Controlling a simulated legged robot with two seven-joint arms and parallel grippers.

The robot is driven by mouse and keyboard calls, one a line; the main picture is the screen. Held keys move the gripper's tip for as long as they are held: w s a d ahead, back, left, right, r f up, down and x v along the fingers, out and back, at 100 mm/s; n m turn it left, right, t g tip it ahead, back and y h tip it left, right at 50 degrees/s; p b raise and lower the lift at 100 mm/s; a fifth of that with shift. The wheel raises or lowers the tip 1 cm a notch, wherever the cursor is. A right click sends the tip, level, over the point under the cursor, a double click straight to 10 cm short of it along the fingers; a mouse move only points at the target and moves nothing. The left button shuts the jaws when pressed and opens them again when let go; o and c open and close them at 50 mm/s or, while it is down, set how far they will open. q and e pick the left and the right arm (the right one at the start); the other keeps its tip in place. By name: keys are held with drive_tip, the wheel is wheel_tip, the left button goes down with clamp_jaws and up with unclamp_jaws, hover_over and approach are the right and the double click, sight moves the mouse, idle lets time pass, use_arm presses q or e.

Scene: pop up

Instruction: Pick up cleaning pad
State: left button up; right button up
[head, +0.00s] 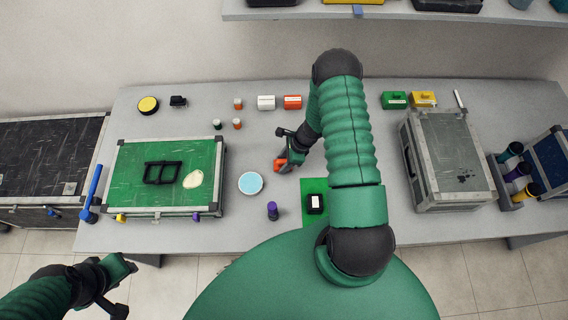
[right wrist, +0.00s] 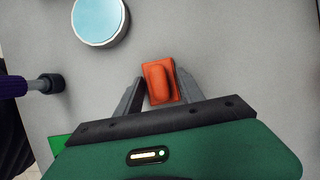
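My right gripper (head: 285,155) reaches down to the table left of my arm. Its two fingers stand on either side of a small orange-red block with a raised top (right wrist: 160,82); the tips appear to touch both sides. The block also shows below the gripper in the head view (head: 281,164). I take this block to be the cleaning pad, as no label shows. Whether it is off the table is hard to tell. My left gripper (head: 127,285) is at the lower left, in front of the table and away from everything; its finger gap is unclear.
A light blue round disc (head: 251,183) lies left of the right gripper, with a purple-topped bottle (head: 272,211) nearer. A green-topped case (head: 138,190) stands left, a grey case (head: 448,165) right. Small orange and white blocks (head: 266,102) line the back. A shelf (head: 400,13) hangs above.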

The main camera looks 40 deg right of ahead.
sight(283, 161)
drive_tip(key=shift+a+r, duration=0.1)
drive_tip(key=shift+a, duration=0.3)
drive_tip(key=c, duration=0.6)
drive_tip(key=shift+w+d+r, duration=0.1)
drive_tip(key=shift+d+r, duration=0.15)
drive_tip(key=shift+r, duration=0.25)
drive_tip(key=r, duration=0.9)
drive_tip(key=shift+a, duration=0.25)
drive_tip(key=o, duration=0.7)
drive_tip(key=shift+d, duration=0.1)
drive_tip(key=shift+d+f, duration=0.1)
drive_tip(key=shift+d, duration=0.1)
drive_tip(key=c, duration=0.6)
